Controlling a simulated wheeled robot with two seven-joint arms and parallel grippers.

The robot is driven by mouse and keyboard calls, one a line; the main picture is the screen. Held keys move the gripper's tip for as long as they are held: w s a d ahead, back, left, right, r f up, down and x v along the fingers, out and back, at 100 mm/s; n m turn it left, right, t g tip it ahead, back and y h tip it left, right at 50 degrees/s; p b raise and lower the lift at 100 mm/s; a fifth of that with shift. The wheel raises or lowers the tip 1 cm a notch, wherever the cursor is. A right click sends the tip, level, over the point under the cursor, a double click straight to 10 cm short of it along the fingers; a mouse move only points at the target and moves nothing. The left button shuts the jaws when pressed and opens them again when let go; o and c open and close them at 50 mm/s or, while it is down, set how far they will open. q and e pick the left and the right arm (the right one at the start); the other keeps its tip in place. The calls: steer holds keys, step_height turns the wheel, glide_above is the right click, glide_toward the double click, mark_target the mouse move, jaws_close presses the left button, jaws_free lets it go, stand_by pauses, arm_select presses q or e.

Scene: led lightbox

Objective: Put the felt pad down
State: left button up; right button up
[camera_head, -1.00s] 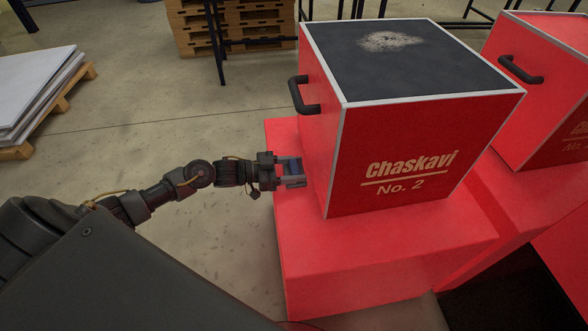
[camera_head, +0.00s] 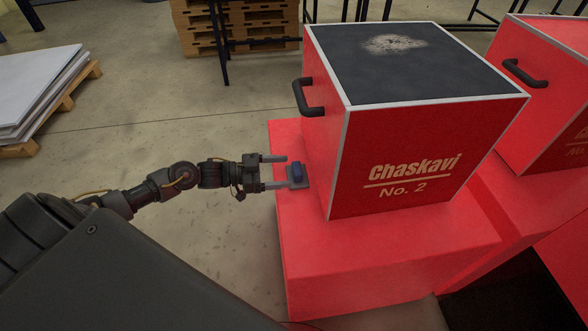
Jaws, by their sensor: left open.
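My right gripper is not in view.
The box has a dark top (camera_head: 400,62) with a pale dusty patch and a black side handle (camera_head: 308,97) above my gripper. Another red box (camera_head: 550,110) stands at right. White panels (camera_head: 35,90) lie at left. Floor between is clear.

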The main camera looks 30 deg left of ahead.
arm_select(q)
steer(key=v, duration=0.7)
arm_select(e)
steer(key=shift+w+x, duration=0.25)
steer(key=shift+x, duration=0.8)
arm_select(q)
steer(key=shift+d, duration=0.1)
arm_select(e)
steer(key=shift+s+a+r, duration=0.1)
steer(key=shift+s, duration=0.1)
